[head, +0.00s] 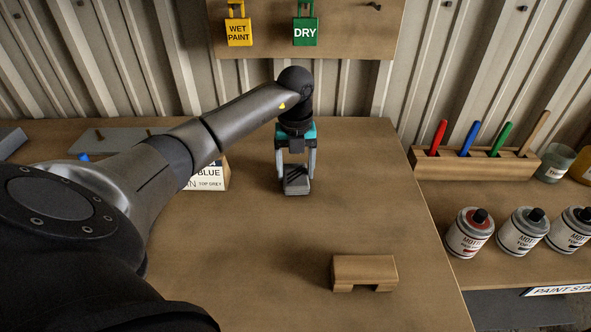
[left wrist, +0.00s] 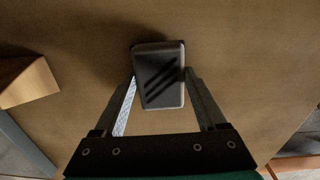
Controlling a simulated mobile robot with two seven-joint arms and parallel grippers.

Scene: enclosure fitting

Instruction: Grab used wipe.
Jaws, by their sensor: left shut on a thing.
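The used wipe (head: 297,184) is a small grey pad with dark diagonal smears. It also shows in the left wrist view (left wrist: 160,75), between the two fingertips. My left gripper (head: 296,178) points down over the wooden bench top and is shut on the wipe, one finger on each side. In the left wrist view the fingers of my left gripper (left wrist: 161,84) reach its sides. A shadow lies beside the wipe; I cannot tell whether it touches the bench. My right gripper is not in view.
A notched wooden block (head: 364,271) lies on the bench (head: 270,270) at front right. A partly hidden lettered card (head: 210,178) stands left of the gripper. Paint tins (head: 470,234) and a pen rack (head: 470,165) stand at right. WET PAINT (head: 238,33) and DRY (head: 305,32) tags hang behind.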

